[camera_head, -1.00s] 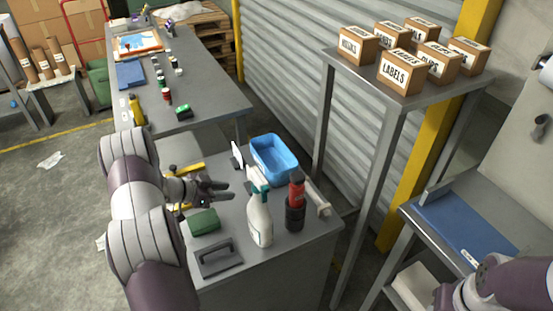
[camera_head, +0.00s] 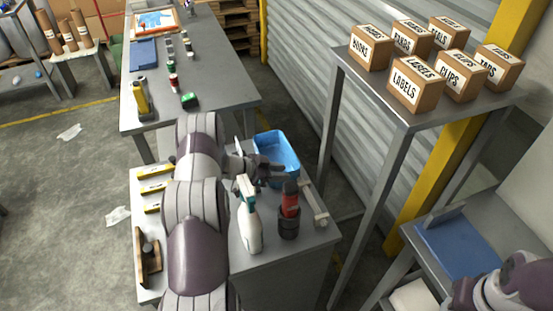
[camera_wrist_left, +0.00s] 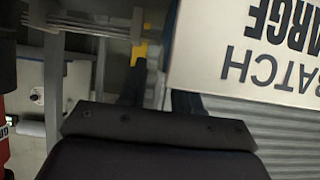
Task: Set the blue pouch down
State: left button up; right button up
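I see no blue pouch that I can make out in either view. A blue basin (camera_head: 276,147) stands at the back of the low grey bench (camera_head: 268,259). My left gripper (camera_head: 275,172) is at the basin's near side, partly over it in the picture, with its arm coming across the bench. In the left wrist view the two dark fingers (camera_wrist_left: 155,92) stand apart, with a gap and no held thing visible between them. A white board with large upside-down lettering (camera_wrist_left: 250,50) fills the upper right of that view. My right gripper is out of view.
A white spray bottle (camera_head: 250,222) and a red and black bottle (camera_head: 289,210) stand close to my left gripper. Yellow items (camera_head: 155,172) and a brown wooden tool (camera_head: 147,257) lie at the bench's left. Labelled boxes (camera_head: 417,86) stand on a tall table.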

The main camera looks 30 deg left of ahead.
pick_arm(q)
jog(key=x, duration=0.3)
grip_shut()
